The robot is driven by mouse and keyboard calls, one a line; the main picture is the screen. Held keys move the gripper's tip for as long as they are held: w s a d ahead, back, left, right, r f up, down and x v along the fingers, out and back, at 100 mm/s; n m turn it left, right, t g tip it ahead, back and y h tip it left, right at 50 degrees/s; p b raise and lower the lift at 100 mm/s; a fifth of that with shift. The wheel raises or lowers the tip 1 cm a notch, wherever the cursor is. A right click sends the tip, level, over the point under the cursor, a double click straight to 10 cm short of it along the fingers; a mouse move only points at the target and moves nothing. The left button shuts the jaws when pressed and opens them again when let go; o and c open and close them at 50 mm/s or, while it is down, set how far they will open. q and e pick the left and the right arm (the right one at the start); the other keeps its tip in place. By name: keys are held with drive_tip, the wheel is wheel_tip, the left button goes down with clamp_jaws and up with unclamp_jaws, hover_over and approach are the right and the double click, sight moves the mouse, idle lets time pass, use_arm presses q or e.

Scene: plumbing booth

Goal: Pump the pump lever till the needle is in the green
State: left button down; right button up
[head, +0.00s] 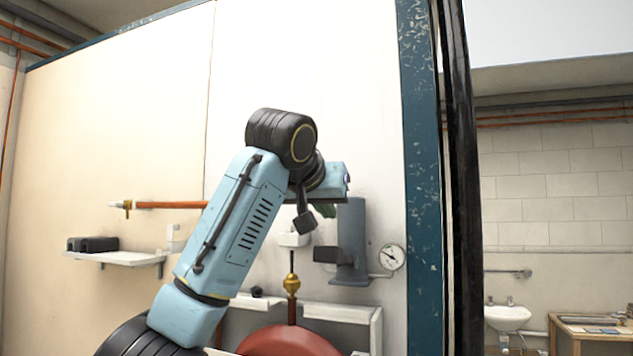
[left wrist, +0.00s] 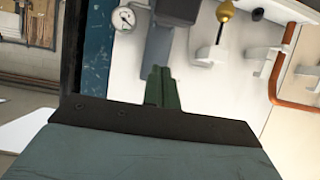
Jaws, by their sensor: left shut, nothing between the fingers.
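The blue-grey pump (head: 350,240) stands against the white wall panel, with a dark block at its left side. A round white gauge (head: 391,257) is joined to it by a thin pipe. The gauge has a dark needle, but its coloured zones are too small to read. I cannot make out the lever clearly. My left gripper (head: 325,210) is in front of the pump's upper left, its green fingers partly hidden by my wrist. In the left wrist view the fingers (left wrist: 160,88) are shut and empty, pointing toward the pump (left wrist: 160,45), apparently apart from it. The gauge (left wrist: 123,18) shows there too.
A shelf (head: 118,257) and a copper pipe (head: 170,205) are at left. A blue post (head: 420,180) edges the panel; a sink (head: 507,317) lies beyond.

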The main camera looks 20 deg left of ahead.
sight(338, 257)
use_arm(q)
drive_tip(key=f, duration=0.3)
drive_tip(key=shift+w, duration=0.3)
drive_tip(key=shift+s+f, duration=0.2)
drive_tip(key=shift+f, duration=0.5)
use_arm(e)
drive_tip(key=shift+r, duration=0.55)
drive_tip(key=shift+f, duration=0.1)
